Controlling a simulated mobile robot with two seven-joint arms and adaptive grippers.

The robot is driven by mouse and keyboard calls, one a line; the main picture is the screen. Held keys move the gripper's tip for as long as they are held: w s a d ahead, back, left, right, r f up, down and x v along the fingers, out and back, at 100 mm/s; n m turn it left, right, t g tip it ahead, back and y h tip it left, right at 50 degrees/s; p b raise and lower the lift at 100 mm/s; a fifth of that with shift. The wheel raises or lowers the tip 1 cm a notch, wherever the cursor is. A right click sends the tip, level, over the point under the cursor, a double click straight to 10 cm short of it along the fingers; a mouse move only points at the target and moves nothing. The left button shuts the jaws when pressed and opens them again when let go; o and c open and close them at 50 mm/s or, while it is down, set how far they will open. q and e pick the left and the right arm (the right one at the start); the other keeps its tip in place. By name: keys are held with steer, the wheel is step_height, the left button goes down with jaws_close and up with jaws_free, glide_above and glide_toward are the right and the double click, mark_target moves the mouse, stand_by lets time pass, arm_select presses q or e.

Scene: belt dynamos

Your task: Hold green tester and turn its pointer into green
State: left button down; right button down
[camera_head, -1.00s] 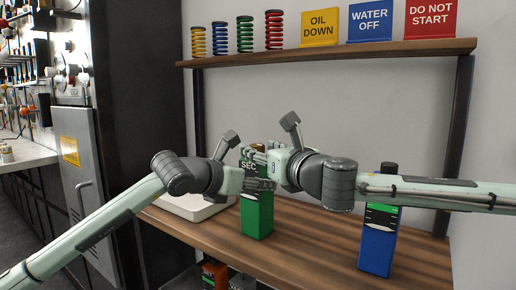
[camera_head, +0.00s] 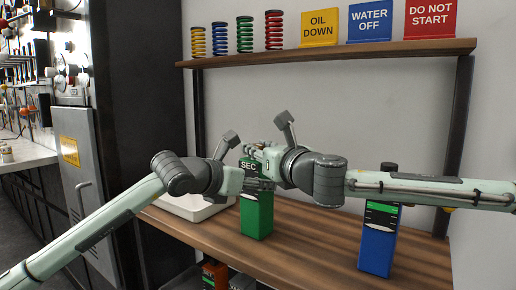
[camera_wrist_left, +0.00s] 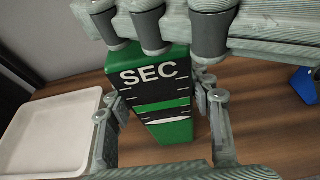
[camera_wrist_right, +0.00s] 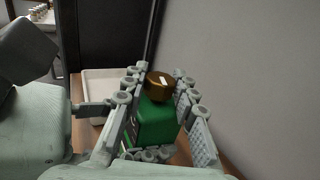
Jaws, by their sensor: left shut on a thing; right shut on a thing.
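The green tester (camera_head: 257,215) stands upright on the wooden bench, marked SEC. My left gripper (camera_head: 262,184) is shut on its body, with fingers on both sides in the left wrist view (camera_wrist_left: 160,108). The dial there has a green band (camera_wrist_left: 163,106) across black, and a white pointer (camera_wrist_left: 169,122) lies just below the band. My right gripper (camera_head: 258,150) is at the top of the tester. In the right wrist view its fingers are around the brass knob (camera_wrist_right: 160,85), shut on it. In the head view the right gripper mostly hides the knob.
A blue tester (camera_head: 377,245) stands to the right on the bench (camera_head: 310,245), below my right arm. A white tray (camera_head: 190,207) lies at the left. A shelf (camera_head: 330,52) with several coloured springs and signs runs above.

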steer(key=m+h, duration=0.1)
steer(key=t+h, duration=0.1)
steer(key=shift+a+m+h, duration=0.2)
steer(key=shift+m+h, duration=0.1)
steer(key=shift+m, duration=0.1)
steer(key=shift+d+m+h, duration=0.2)
steer(key=shift+m+h, duration=0.4)
steer(key=shift+h, duration=0.3)
steer(key=c, duration=1.2)
jaws_free()
steer(key=shift+s, duration=0.1)
steer(key=shift+t, duration=0.3)
steer(key=s, duration=0.4)
steer(key=s+d, duration=0.1)
steer(key=s, duration=0.3)
steer(key=s+d, duration=0.1)
steer(key=s, duration=0.3)
steer(key=shift+s+d+r, duration=0.1)
